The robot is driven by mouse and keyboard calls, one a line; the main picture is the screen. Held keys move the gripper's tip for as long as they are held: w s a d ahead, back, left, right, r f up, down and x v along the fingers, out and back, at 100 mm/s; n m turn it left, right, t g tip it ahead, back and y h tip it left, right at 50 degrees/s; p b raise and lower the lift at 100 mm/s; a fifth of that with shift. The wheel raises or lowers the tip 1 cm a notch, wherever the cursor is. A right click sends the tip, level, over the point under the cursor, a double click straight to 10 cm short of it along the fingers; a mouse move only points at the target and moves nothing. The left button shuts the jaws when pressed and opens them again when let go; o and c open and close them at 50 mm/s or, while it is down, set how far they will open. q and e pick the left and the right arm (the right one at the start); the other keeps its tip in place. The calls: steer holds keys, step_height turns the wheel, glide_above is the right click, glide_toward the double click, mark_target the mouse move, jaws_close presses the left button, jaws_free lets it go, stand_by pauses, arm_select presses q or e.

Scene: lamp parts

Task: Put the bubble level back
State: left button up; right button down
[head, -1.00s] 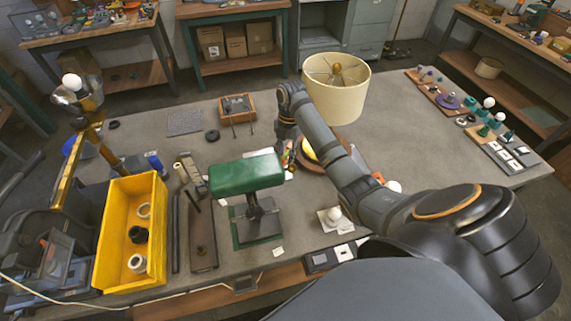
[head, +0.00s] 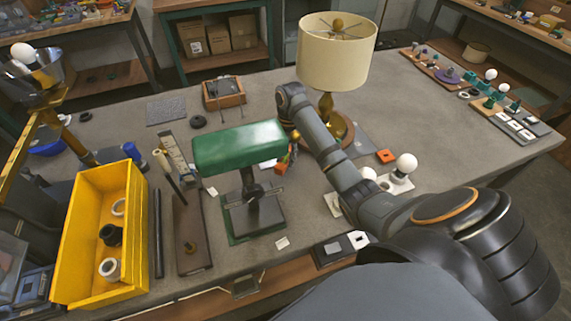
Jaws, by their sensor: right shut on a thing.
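My right gripper (head: 286,150) is low over the middle of the table, just behind and right of the green desk lamp (head: 240,146). Its fingers are mostly hidden by the lamp shade and my forearm. It is shut on a small orange and green piece (head: 282,168), which looks like the bubble level; its outline is too small and covered to be sure. I cannot tell whether the piece touches the table. My left gripper is not in view.
A brass lamp with a cream shade (head: 335,52) stands behind my right forearm. A yellow bin (head: 78,238) and a brown tray (head: 190,235) are at left. A wooden box (head: 224,92) stands farther back. The table's right-middle is clear.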

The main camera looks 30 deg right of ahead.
mark_target(285, 162)
step_height(285, 162, down, 2)
steer(key=shift+f+b, duration=0.2)
steer(key=shift+b, duration=0.4)
steer(key=shift+w+a, duration=0.1)
steer(key=shift+w, duration=0.1)
steer(key=shift+r, duration=0.1)
steer(key=shift+s, duration=0.1)
steer(key=shift+f, duration=0.25)
steer(key=c, duration=1.1)
jaws_free()
steer(key=shift+f, duration=0.15)
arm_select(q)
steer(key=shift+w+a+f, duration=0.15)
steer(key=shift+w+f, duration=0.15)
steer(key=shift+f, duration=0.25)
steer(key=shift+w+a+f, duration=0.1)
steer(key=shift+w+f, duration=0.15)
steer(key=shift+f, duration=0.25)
arm_select(e)
steer(key=shift+o, duration=0.2)
